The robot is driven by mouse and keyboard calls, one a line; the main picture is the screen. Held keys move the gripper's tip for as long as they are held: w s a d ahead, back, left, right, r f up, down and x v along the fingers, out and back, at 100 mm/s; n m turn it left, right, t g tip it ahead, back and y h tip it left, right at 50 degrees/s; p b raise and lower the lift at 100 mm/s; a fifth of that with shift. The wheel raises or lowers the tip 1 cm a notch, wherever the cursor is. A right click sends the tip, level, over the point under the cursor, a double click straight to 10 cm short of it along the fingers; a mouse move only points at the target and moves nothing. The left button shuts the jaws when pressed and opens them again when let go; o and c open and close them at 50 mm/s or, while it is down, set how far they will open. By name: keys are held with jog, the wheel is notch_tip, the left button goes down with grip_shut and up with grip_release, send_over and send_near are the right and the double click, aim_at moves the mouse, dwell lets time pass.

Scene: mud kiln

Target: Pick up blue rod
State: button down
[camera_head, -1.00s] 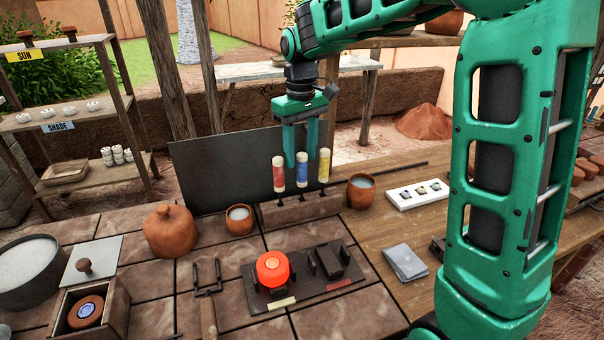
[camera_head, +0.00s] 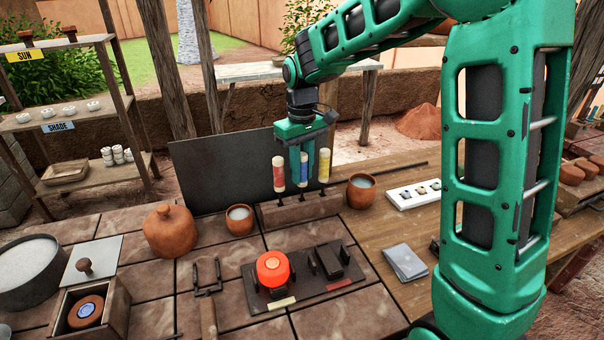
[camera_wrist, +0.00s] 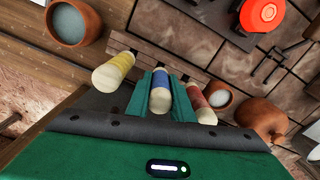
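The blue rod (camera_head: 303,171) has pale ends and stands upright in the middle of the dark rack (camera_head: 300,211), between a red rod (camera_head: 279,175) and a yellow rod (camera_head: 324,166). My gripper (camera_head: 302,172) points down over it with one teal finger on each side. In the wrist view the blue rod (camera_wrist: 161,92) lies between the two fingers (camera_wrist: 163,98), which look close against it with hardly any gap. The yellow rod (camera_wrist: 114,72) and red rod (camera_wrist: 200,102) are just outside the fingers. The lower part of the blue rod is partly hidden.
A dark panel (camera_head: 220,172) stands behind the rack. Clay cups stand at its left (camera_head: 239,219) and right (camera_head: 361,190). A glowing red piece (camera_head: 273,268) sits on a dark plate in front. A lidded clay pot (camera_head: 170,231) stands to the left.

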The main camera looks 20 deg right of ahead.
jog(key=shift+r, duration=0.1)
notch_tip(320, 180, up, 10)
jog(key=shift+f, duration=0.1)
dwell(0.5)
jog(key=shift+d, duration=0.1)
